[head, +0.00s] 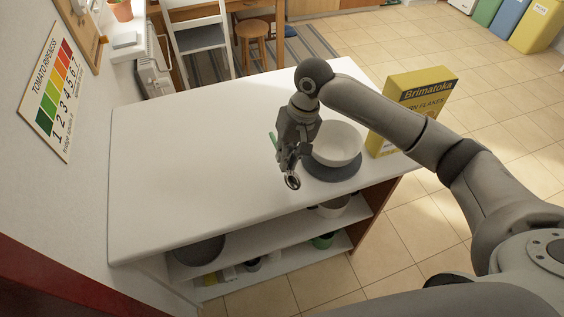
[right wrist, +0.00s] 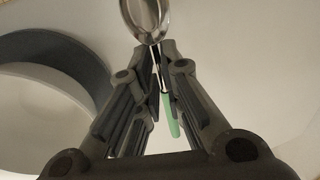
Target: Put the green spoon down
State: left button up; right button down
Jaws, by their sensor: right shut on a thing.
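My right gripper (head: 288,157) is above the white counter top (head: 190,165), just left of a white bowl (head: 338,141) on a dark round mat (head: 330,172). It is shut on the green spoon (head: 293,182), whose metal bowl end shows below the fingers and green handle on the far side. In the right wrist view the spoon's metal end (right wrist: 146,16) sticks out past the fingertips (right wrist: 160,60), and the green handle shows between the fingers. I cannot tell whether the spoon touches the counter. My left gripper is not in view.
A yellow cereal box (head: 412,100) stands right of the bowl at the counter's edge. The left part of the counter is clear up to the wall. Shelves below the top hold a dark pan (head: 200,249) and several containers. A chair (head: 198,40) and stool stand behind.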

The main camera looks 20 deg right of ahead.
aim_at(282, 174)
jog(key=shift+w+a+f, duration=0.35)
jog(key=shift+w+f, duration=0.05)
jog(key=shift+f, duration=0.15)
jog(key=x, duration=0.1)
jog(key=p+x, duration=0.1)
jog(key=x, duration=0.1)
jog(key=shift+w+d, duration=0.15)
jog(key=shift+d, duration=0.1)
jog(key=shift+f, duration=0.4)
jog(key=c, duration=1.6)
grip_release()
jog(key=shift+f, duration=0.1)
jog(key=shift+o, duration=0.2)
jog(key=b+v, duration=0.1)
jog(key=v, duration=1.1)
